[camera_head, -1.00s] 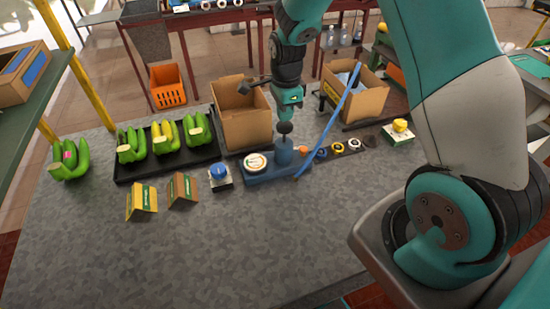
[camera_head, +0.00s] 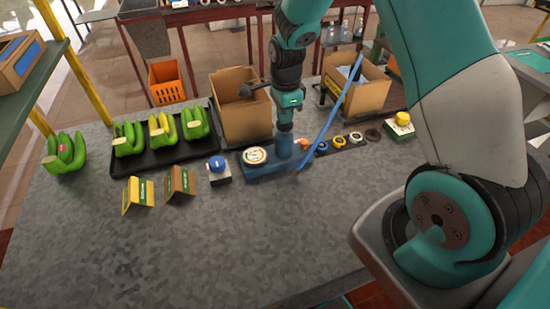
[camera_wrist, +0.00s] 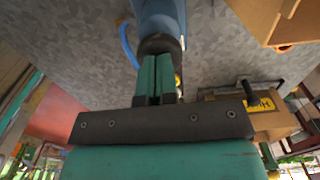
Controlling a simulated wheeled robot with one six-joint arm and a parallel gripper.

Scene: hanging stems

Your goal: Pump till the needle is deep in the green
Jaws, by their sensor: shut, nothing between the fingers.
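The blue pump (camera_head: 270,169) stands on the grey table, with a round white-faced gauge (camera_head: 255,156) on its left and an upright cylinder (camera_head: 284,147) on its right. The gauge needle is too small to read. My gripper (camera_head: 284,128) points straight down onto the top of the cylinder. In the wrist view my gripper (camera_wrist: 158,75) has its green fingers shut together, with their tips at the dark pump knob (camera_wrist: 160,43). The knob is hidden in the head view and looks pressed low.
An open cardboard box (camera_head: 243,123) stands just behind. A blue button (camera_head: 217,164) and two folded cards are to the left. The table front is clear.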

